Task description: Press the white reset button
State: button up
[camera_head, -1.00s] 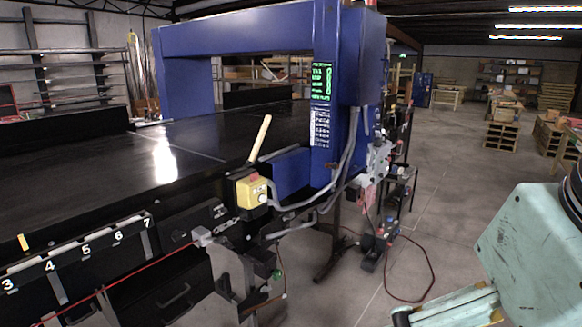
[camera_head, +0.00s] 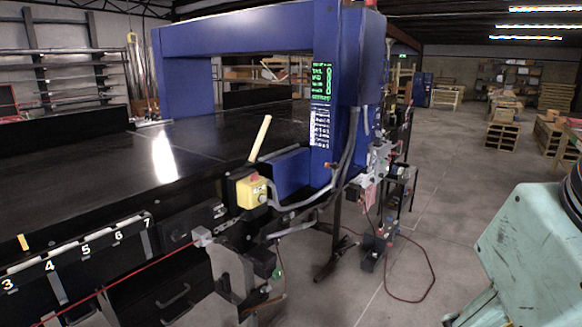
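A yellow control box (camera_head: 251,192) is mounted on the near edge of the conveyor, just left of the blue detector frame. A small white round button (camera_head: 262,198) shows at the lower right of its face. A small red part sits on top of the box. Nothing covers the box or touches the button. My gripper is not in view. Only pale green parts of my own body show at the lower right, well apart from the box.
The blue detector arch (camera_head: 240,32) spans the black conveyor belt (camera_head: 190,150). A wooden handle (camera_head: 260,138) stands tilted behind the box. Grey cables (camera_head: 300,203) run from the box's right. A red hose (camera_head: 425,290) lies on the floor. Open floor lies between arch and pallets.

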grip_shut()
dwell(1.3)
